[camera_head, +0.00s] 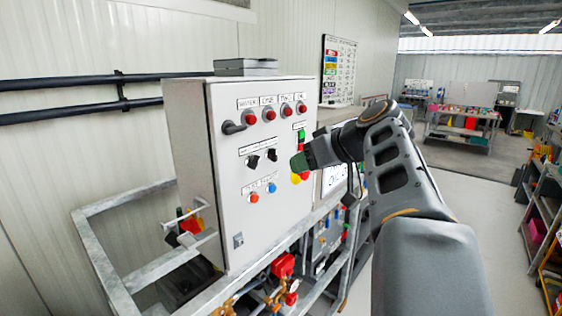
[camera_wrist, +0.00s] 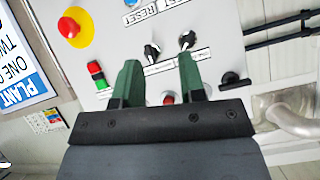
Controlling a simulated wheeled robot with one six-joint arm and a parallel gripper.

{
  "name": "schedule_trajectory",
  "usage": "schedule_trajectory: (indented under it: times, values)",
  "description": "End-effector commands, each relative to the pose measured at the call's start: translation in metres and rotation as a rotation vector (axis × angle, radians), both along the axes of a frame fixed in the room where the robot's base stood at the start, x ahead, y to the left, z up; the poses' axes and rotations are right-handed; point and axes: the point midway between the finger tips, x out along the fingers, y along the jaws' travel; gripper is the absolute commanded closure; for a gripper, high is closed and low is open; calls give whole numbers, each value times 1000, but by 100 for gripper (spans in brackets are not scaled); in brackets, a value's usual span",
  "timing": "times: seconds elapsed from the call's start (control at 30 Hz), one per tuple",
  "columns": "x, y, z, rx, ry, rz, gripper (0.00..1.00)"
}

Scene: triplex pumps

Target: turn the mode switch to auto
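Two black rotary switches sit side by side on the grey control panel (camera_head: 229,185), under small labels. In the head view they are the left switch (camera_head: 253,161) and the right switch (camera_head: 272,155). In the wrist view, where the panel looks upside down, they are one knob (camera_wrist: 152,50) and another knob (camera_wrist: 187,41) beyond the fingertips. I cannot read which one is the mode switch. My gripper (camera_head: 301,162) is in front of the panel, right of the switches. In the wrist view my gripper (camera_wrist: 159,68) has its green fingers apart, with nothing held.
Red lamps (camera_head: 269,115) and a black handle (camera_head: 233,127) are above the switches; orange (camera_head: 253,197) and blue (camera_head: 272,187) buttons are below. A red emergency stop on yellow (camera_wrist: 70,28) and a green-and-red button pair (camera_wrist: 97,74) are nearby. Metal frame rails (camera_head: 105,262) surround the panel.

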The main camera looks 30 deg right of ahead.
Motion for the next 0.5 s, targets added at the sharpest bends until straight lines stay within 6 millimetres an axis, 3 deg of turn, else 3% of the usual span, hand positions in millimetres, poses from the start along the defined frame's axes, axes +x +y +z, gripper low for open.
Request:
schedule_trajectory:
  times: [0.03,0.2,0.37,0.5]
  values:
    - [0,-15,9,-14,-58,10,63]
    - [-2,-37,41,-69,-204,63,63]
    - [7,-37,46,-87,-247,83,63]
    - [28,-26,39,-87,-247,87,63]
